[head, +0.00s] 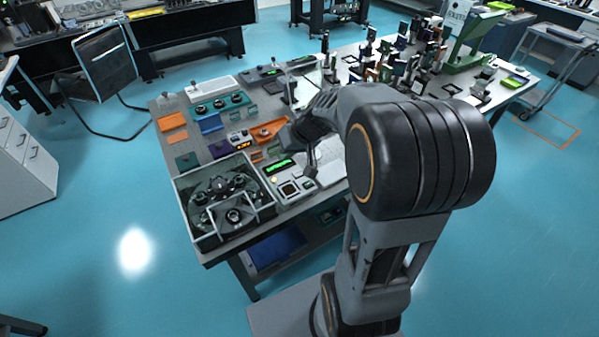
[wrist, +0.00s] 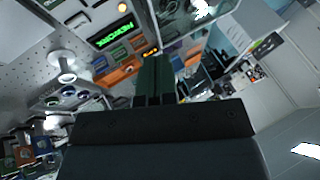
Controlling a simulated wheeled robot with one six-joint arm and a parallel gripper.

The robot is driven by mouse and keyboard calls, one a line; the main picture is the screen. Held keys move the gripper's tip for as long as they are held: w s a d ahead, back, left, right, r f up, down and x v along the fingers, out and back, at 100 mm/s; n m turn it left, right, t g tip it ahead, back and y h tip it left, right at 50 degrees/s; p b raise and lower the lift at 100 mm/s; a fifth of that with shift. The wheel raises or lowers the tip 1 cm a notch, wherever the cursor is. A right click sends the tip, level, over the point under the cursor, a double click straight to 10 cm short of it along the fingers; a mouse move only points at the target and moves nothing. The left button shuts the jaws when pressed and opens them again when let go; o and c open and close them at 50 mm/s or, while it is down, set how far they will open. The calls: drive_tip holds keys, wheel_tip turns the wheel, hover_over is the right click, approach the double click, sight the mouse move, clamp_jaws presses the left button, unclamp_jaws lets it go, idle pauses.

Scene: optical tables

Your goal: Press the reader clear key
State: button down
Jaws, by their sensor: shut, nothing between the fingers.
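A pale box with a lit green display (head: 279,165) stands near the front edge of the optical table, and the display also shows in the wrist view (wrist: 110,33). I take this box to be the reader. A small round yellow-orange key (head: 275,180) sits beside the display, and it shows at the top of the wrist view (wrist: 122,6). I cannot read which key is the clear key. My gripper (head: 311,160) is shut and empty, above the table just right of the display. Its fingers (wrist: 155,76) point away from the wrist camera. Contact with a key cannot be seen.
A glass-walled case (head: 222,200) with dark round parts stands left of the reader. An orange tray (head: 268,131) and several small blocks lie behind it. Crowded optics mounts (head: 400,60) fill the table's far right. The blue floor (head: 120,200) at left is open.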

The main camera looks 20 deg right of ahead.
drive_tip(key=w+d+f+m+t+y, duration=0.1)
drive_tip(key=w+d+f+t, duration=0.1)
drive_tip(key=w+d+f, duration=0.4)
drive_tip(key=shift+w+d+f, duration=0.35)
drive_tip(key=shift+w+d, duration=0.4)
drive_tip(key=shift+d, duration=0.2)
drive_tip(key=shift+f, duration=0.1)
drive_tip(key=b, duration=0.2)
hover_over(300, 172)
wheel_tip(300, 172, down, 7)
drive_tip(key=shift+w+r, duration=0.1)
drive_tip(key=f+b, duration=0.1)
drive_tip(key=b, duration=0.1)
drive_tip(key=shift+f+b, duration=0.4)
drive_tip(key=shift+f+b, duration=0.85)
drive_tip(key=shift+b, duration=0.9)
idle(1.6)
drive_tip(key=shift+r, duration=0.15)
idle(0.3)
drive_tip(key=shift+r, duration=0.75)
drive_tip(key=shift+r, duration=0.1)
